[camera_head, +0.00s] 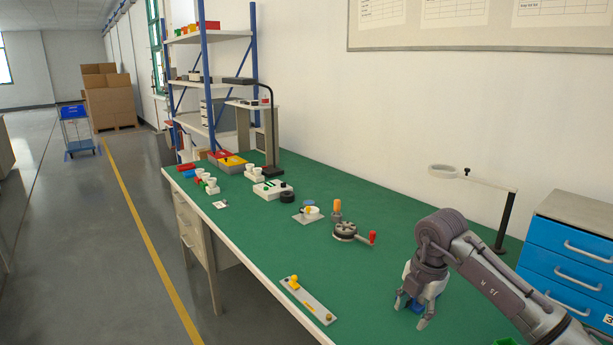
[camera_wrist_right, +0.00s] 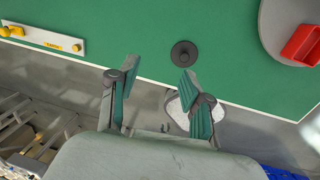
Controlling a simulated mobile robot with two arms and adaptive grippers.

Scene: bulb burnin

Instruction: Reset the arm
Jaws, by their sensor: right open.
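My right arm (camera_head: 495,283) comes in from the lower right of the head view and bends down at its wrist. My right gripper (camera_head: 411,311) points down above the front right part of the green table, with its fingers apart and nothing between them. In the right wrist view the gripper (camera_wrist_right: 156,75) also shows open, its two fingers apart over the table's edge strip and the grey floor. My left gripper is not in view.
A grey plate with yellow knobs (camera_head: 306,299) lies near the table's front edge. A round dark fixture (camera_head: 345,231) with a red-tipped handle stands behind it. Blue drawers (camera_head: 570,245) and a lamp post (camera_head: 506,222) stand at right. The green tabletop (camera_head: 300,255) between is partly clear.

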